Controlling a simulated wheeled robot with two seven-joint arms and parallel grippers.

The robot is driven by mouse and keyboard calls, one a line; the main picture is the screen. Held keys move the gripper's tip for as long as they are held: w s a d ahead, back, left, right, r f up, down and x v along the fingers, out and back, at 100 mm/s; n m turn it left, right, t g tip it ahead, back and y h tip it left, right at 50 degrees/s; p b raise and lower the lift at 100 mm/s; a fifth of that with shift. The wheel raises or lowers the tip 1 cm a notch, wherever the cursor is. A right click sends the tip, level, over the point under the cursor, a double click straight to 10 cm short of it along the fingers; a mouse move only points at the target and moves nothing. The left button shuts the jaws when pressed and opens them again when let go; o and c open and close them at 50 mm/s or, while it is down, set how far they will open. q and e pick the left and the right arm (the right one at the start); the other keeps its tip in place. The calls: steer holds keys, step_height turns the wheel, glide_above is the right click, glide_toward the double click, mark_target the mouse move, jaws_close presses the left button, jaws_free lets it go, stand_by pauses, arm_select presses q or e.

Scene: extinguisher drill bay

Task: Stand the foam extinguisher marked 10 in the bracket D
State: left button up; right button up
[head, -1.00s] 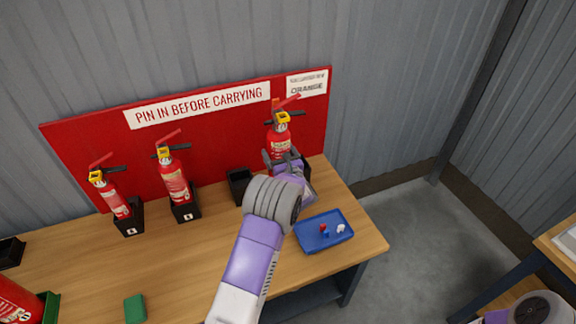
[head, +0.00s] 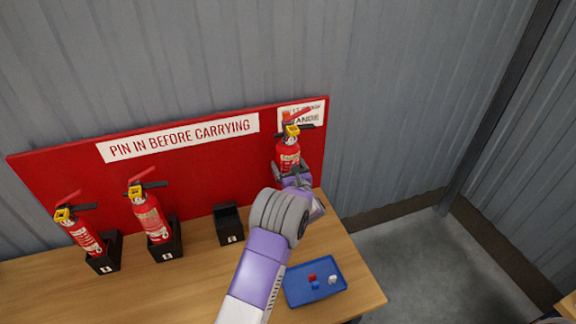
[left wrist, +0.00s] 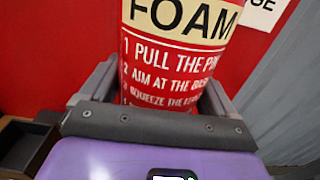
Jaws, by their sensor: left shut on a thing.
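My left gripper (head: 290,174) is shut on a red foam extinguisher (head: 287,155) at the right end of the red board. The extinguisher is upright, with a yellow part and black handle on top. In the left wrist view, its label (left wrist: 180,35) reads FOAM, between my gripper fingers (left wrist: 165,95); no number is visible. Its base is hidden behind my gripper and arm. An empty black bracket (head: 229,226) stands left of my arm; it also shows in the left wrist view (left wrist: 22,147). Its small mark is unreadable. My right gripper is not in view.
Two extinguishers (head: 82,234) (head: 150,215) stand in black brackets at the left. A blue tray (head: 293,297) with small pieces lies right of my forearm. The red board (head: 200,175) stands behind. The bench's right edge is near the tray.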

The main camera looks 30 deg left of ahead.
arm_select(q)
steer(key=shift+w+f+b, duration=0.15)
steer(key=shift+f+b, duration=0.95)
steer(key=shift+f, duration=0.75)
steer(key=shift+b, duration=0.3)
steer(key=shift+r, duration=0.2)
stand_by(1.1)
steer(key=shift+f+b, duration=2.65)
steer(key=shift+f, duration=0.1)
stand_by(1.5)
